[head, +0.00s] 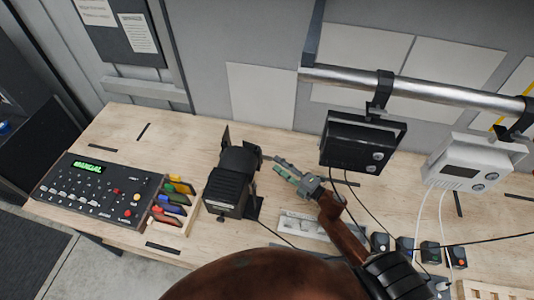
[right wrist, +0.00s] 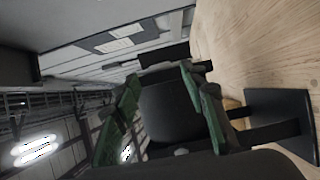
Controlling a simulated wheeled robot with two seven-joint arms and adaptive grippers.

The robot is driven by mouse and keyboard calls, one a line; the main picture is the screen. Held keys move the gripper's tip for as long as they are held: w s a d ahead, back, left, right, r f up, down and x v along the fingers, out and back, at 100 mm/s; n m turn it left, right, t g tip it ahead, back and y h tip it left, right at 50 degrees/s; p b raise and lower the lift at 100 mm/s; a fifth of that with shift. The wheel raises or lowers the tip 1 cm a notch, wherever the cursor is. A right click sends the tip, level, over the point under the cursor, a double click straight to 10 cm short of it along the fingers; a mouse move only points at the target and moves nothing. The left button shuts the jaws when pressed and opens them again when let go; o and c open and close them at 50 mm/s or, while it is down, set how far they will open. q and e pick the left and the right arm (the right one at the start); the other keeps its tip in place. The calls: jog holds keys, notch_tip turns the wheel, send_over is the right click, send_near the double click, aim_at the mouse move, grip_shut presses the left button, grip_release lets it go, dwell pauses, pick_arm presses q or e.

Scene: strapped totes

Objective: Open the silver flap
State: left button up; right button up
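A black lamp (head: 232,182) with hinged flaps stands on the wooden bench, and its dark body also shows in the right wrist view (right wrist: 170,112). One dark flap (head: 226,136) stands up at its far side. I cannot pick out a clearly silver flap; all the visible flaps look dark. My right gripper (head: 271,164) is at the lamp's right side, fingers pointing at it. In the right wrist view its green fingers (right wrist: 158,80) are spread apart, with the dark lamp beyond and between them. Contact cannot be told. My left gripper is out of view.
A control box (head: 98,190) with a green display stands at the left, beside a rack of coloured pieces (head: 172,205). A black lamp (head: 362,142) and a white lamp (head: 472,166) hang from a metal rail (head: 430,92). Cables and small switch boxes (head: 404,245) lie at the right.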

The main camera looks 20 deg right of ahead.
aim_at(270, 160)
jog(key=p+x, duration=0.1)
jog(key=x, duration=0.4)
jog(key=shift+d, duration=0.1)
jog(key=shift+w+a, duration=0.3)
jog(key=shift+w, duration=0.15)
jog(key=shift+f, duration=0.1)
jog(key=shift+c, duration=0.3)
jog(key=c, duration=0.9)
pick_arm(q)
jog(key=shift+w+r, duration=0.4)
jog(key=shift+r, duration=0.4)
pick_arm(e)
grip_shut()
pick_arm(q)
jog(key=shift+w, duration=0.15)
